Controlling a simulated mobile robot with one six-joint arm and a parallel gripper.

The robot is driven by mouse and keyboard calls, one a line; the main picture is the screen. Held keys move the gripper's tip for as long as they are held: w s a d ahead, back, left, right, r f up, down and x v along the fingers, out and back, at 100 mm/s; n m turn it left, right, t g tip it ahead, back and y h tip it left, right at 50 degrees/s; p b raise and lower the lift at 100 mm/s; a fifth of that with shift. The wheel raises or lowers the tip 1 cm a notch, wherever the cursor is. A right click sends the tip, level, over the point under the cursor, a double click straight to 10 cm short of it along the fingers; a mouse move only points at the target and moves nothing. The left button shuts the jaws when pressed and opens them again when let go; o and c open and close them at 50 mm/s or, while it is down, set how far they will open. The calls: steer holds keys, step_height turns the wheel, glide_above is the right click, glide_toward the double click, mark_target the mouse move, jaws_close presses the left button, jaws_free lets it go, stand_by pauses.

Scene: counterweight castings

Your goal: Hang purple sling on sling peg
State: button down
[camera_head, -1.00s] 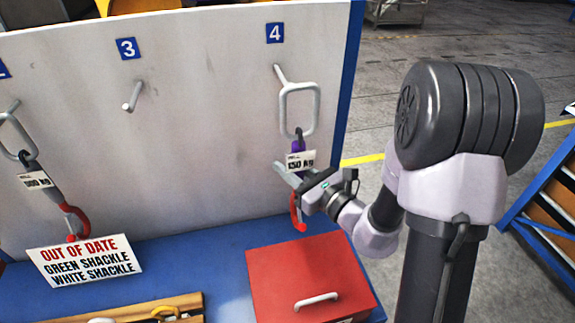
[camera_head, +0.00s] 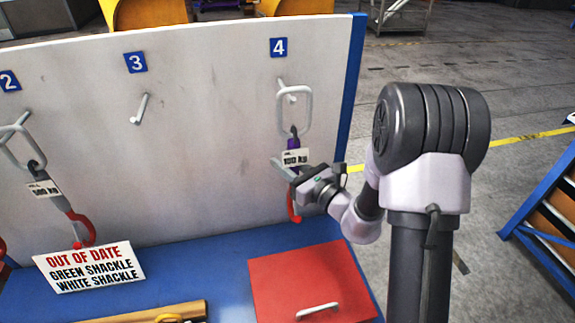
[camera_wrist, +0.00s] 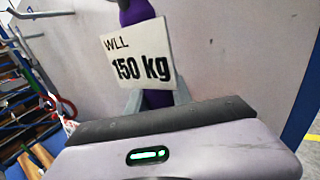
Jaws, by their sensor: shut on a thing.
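The purple sling (camera_head: 292,143) hangs upright below its large grey ring (camera_head: 308,110). It has a red hook (camera_head: 292,208) at the bottom and a white tag reading 150 kg (camera_wrist: 141,55). My gripper (camera_head: 287,173) is shut on the sling just below the tag, in front of the white board. Peg 4 (camera_head: 281,83) sticks out of the board at the ring's top. The peg's end shows inside the ring's opening, but I cannot tell whether the ring is around the peg or just in front of it. The purple strap (camera_wrist: 137,12) also shows in the wrist view.
Peg 3 (camera_head: 140,108) is bare. Another sling (camera_head: 52,195) with a red hook hangs at peg 2. A sign (camera_head: 90,267) listing out-of-date shackles stands on the blue bench (camera_head: 190,270). A red box (camera_head: 312,280) sits below my gripper.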

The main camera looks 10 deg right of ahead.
steer(key=w+f, duration=0.2)
steer(key=w, duration=0.4)
steer(key=shift+w+f+b, duration=0.2)
steer(key=shift+f+b, duration=0.1)
steer(key=shift+b, duration=0.05)
stand_by(0.4)
stand_by(0.4)
steer(key=c, duration=1.1)
jaws_free()
steer(key=shift+o, duration=0.2)
steer(key=shift+s+f, duration=0.1)
